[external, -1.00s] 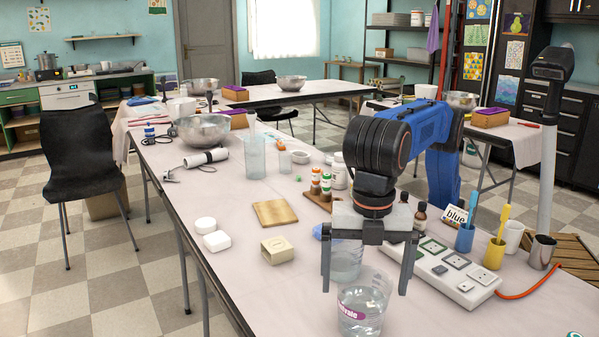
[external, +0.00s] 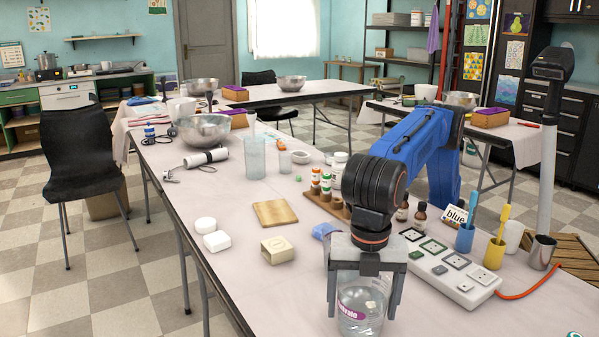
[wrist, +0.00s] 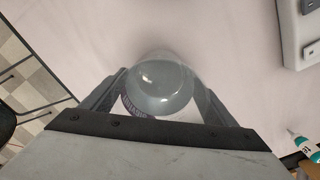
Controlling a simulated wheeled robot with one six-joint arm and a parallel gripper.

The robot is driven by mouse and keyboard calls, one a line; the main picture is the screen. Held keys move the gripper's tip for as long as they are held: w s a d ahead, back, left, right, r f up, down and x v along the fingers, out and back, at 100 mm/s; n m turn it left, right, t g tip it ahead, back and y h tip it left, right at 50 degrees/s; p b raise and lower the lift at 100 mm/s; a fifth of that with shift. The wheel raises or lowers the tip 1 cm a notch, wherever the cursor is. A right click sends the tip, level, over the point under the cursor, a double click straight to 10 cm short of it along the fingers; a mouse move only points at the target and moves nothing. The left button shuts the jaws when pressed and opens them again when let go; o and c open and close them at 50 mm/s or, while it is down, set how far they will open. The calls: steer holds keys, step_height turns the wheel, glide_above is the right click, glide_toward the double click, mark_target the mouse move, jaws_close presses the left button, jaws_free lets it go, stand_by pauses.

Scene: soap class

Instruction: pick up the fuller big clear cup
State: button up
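A big clear cup (external: 361,312) with a purple and white label and clear liquid in it stands near the front edge of the table. It also shows in the wrist view (wrist: 163,88), between the fingers. My gripper (external: 362,312) is over it, pointing down, with one finger against each side, shut on it. The gripper also shows in the wrist view (wrist: 160,85). A second clear cup just behind is mostly hidden by my gripper. The exact liquid levels cannot be compared now.
A white power strip (external: 450,272) lies to the right, with a blue cup (external: 465,238) and a yellow cup (external: 493,254) beyond it. A soap block (external: 277,249) and a wooden board (external: 275,213) lie to the left. The table's left front is clear.

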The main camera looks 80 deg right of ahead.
steer(key=c, duration=0.5)
steer(key=shift+r, duration=0.2)
steer(key=shift+r, duration=4.75)
